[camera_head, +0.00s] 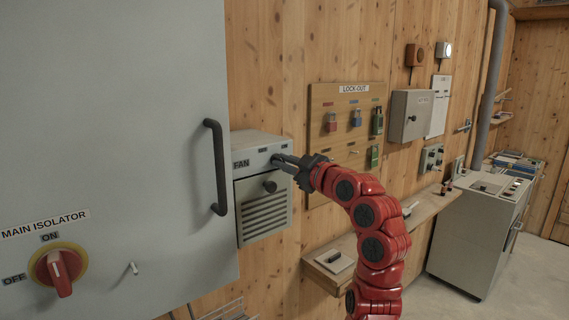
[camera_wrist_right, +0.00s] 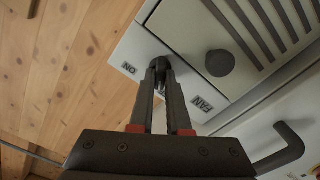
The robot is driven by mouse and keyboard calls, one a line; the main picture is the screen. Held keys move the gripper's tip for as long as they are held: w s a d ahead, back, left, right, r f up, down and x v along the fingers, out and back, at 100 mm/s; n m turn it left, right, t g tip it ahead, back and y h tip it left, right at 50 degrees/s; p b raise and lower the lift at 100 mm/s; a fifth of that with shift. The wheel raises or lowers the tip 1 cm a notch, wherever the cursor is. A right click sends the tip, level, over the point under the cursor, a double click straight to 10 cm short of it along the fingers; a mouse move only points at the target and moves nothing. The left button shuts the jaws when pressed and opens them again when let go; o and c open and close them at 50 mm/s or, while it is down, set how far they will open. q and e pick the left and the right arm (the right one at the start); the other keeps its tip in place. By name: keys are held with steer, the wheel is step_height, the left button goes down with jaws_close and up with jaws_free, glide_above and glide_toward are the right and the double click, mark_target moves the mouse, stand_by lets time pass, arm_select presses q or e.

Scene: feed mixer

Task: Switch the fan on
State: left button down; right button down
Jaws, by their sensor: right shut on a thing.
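The grey fan box (camera_head: 247,170), labelled FAN, is mounted on the wood wall beside the large grey cabinet. It has a round dark knob (camera_head: 269,186) above a louvred grille, and the knob also shows in the right wrist view (camera_wrist_right: 220,63). My right gripper (camera_head: 276,159) reaches the top front strip of the box from the right. In the wrist view its fingers (camera_wrist_right: 158,68) are shut on a small dark switch lever beside the ON label (camera_wrist_right: 129,68). The fingers hide most of the lever, so its position cannot be told. My left gripper is not in view.
The grey cabinet (camera_head: 110,130) fills the left, with a dark handle (camera_head: 216,167) and a red main isolator knob (camera_head: 61,272) roughly upright under ON. A lock-out board (camera_head: 346,96) and a wooden shelf (camera_head: 405,226) are on the wall to the right.

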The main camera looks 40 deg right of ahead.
steer(key=shift+d+m+p, duration=0.2)
steer(key=shift+m+p, duration=0.2)
steer(key=shift+m, duration=6.4)
steer(key=c, duration=0.9)
jaws_free()
